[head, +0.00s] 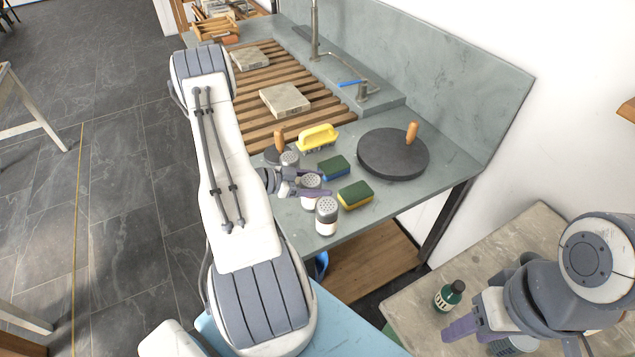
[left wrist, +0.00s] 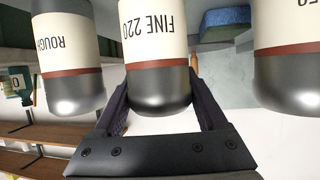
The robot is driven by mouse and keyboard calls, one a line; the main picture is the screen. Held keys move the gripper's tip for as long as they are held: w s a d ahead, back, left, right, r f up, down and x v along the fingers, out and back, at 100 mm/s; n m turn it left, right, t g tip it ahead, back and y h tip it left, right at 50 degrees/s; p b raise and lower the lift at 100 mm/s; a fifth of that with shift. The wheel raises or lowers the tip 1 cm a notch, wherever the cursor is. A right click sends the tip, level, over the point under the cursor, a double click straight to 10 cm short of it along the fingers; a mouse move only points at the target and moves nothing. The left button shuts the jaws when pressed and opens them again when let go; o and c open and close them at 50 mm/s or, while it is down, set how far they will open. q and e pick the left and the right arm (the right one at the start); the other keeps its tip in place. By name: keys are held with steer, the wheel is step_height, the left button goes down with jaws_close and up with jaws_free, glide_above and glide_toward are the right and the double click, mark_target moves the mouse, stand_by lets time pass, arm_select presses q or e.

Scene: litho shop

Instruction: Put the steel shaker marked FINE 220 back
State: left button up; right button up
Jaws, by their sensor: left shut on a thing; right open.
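The steel shaker marked FINE 220 (left wrist: 157,55) is between the fingers of my left gripper (left wrist: 160,110) in the left wrist view. In the head view my left gripper (head: 312,187) is shut on this shaker (head: 311,181), at the counter's front left part. It looks upright, in line between two similar shakers. A shaker marked ROUGH (left wrist: 68,55) also shows in the head view (head: 326,216), nearer to me. The third shaker (left wrist: 288,55), its label cut off, also shows in the head view (head: 290,158). My right gripper (head: 478,335) is open, above the low table at right.
Two sponges (head: 355,195) (head: 334,167), a yellow-handled brush (head: 318,138) and a dark round disc (head: 393,153) lie on the counter (head: 440,178). A wooden slat rack (head: 270,92) bears pale stones. A green bottle (head: 449,296) stands on the low table (head: 410,310) by my right gripper.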

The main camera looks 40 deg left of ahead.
arm_select(q)
steer(key=o, duration=1.3)
steer(key=shift+f, duration=0.1)
steer(key=shift+r, duration=0.2)
steer(key=b+v, duration=0.2)
steer(key=v, duration=1)
